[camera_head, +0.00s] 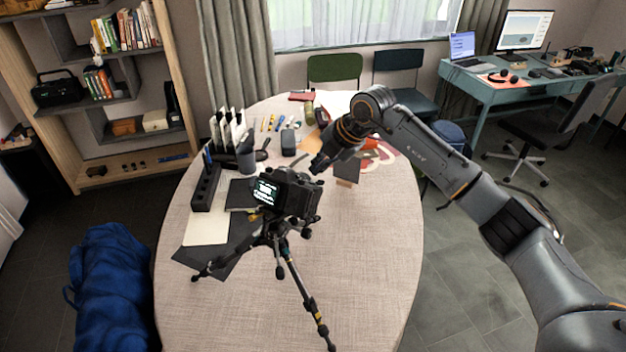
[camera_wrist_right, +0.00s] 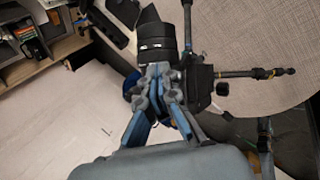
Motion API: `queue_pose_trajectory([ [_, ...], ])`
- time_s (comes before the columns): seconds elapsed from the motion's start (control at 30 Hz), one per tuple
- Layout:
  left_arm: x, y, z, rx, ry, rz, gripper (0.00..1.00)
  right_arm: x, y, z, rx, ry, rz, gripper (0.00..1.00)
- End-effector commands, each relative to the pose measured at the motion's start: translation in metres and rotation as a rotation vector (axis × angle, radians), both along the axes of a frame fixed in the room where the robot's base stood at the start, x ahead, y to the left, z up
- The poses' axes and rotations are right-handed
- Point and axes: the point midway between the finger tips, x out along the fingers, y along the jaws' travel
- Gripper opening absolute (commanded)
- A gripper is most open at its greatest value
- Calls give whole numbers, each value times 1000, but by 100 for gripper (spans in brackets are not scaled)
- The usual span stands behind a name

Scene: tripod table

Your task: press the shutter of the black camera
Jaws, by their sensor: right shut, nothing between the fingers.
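The black camera (camera_head: 290,196) sits on a black tripod (camera_head: 297,278) on the oval table (camera_head: 375,270). Its lit rear screen faces my head. My right gripper (camera_head: 319,165) is shut and empty, just above and behind the camera's top right corner in the head view. In the right wrist view the closed fingertips (camera_wrist_right: 155,75) appear over the camera, with its lens (camera_wrist_right: 156,38) beyond them and its body (camera_wrist_right: 200,88) to the right. The shutter button is hidden by the fingers or too small to tell. I cannot tell whether they touch. My left gripper is out of view.
A black organiser (camera_head: 206,187), a pen cup (camera_head: 246,157) and dark folders (camera_head: 243,195) lie left of the camera. Small items and papers cover the far end of the table. The table's right and front parts are clear. One tripod leg reaches toward the front.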

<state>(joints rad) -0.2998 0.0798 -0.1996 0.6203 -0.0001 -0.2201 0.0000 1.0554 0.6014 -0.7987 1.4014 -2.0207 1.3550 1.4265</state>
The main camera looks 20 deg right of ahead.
Motion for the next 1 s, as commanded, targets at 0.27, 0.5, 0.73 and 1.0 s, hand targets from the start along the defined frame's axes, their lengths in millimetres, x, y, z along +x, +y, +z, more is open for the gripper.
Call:
queue_pose_trajectory([
  [0.27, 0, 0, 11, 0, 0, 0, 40, 7, -6, 19, 0, -3, -1, 0],
  [0.5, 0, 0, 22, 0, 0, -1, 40, 16, -14, 39, 0, -1, -1, 0],
  [0.73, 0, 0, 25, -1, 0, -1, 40, 18, -17, 44, 0, 0, 0, 0],
  [1.0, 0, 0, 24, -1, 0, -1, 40, 18, -17, 43, 1, -1, 0, 0],
])
